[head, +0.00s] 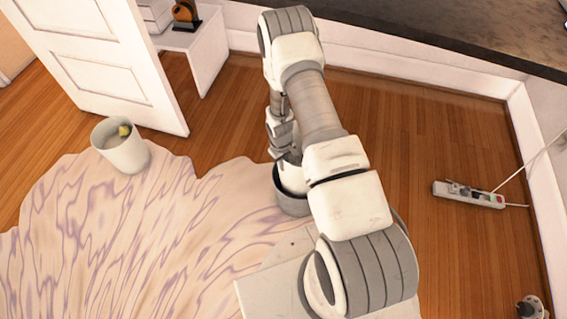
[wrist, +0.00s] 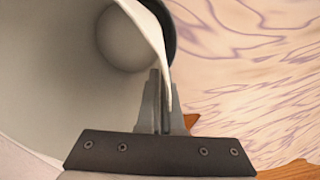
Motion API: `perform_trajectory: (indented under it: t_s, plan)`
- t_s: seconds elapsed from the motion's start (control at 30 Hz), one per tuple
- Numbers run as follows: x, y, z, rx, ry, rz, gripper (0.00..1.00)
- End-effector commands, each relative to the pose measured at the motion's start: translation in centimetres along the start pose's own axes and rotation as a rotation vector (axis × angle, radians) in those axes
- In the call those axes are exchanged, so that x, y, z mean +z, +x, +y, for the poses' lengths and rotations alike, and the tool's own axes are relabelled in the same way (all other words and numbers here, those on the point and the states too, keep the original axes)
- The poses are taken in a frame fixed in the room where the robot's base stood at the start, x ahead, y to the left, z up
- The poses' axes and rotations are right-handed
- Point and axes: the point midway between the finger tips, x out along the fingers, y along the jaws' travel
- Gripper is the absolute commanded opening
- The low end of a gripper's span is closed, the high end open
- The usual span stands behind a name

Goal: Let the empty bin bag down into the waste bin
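The white bin bag (head: 290,178) shows at the mouth of the grey waste bin (head: 293,205), partly hidden behind my arm. In the wrist view the bag (wrist: 50,70) is open and empty, with its round bottom visible. My gripper (wrist: 163,85) is shut on the bag's edge, which passes between the fingertips. The waste bin's dark rim (wrist: 162,22) curves just behind the bag's edge. In the head view my gripper (head: 284,150) points down above the bin. How deep the bag sits in the bin is hidden.
A white bucket (head: 122,148) with a yellow-green item inside stands on the rug (head: 110,235) at left. A white door (head: 100,60) and small white table (head: 197,45) are behind it. A power strip (head: 468,195) lies on the wooden floor at right.

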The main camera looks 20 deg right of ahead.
Motion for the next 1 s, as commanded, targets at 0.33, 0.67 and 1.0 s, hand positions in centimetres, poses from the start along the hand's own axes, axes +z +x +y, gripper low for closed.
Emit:
perform_trajectory:
  t_s: [0.33,0.67,1.0]
  plan:
    - [0.0,3.2,-0.2,0.0,0.0,0.0,0.0]
    - [-0.1,5.8,-0.4,0.001,0.0,0.001,0.0]
    - [0.0,7.9,-0.5,0.0,0.0,0.0,0.0]
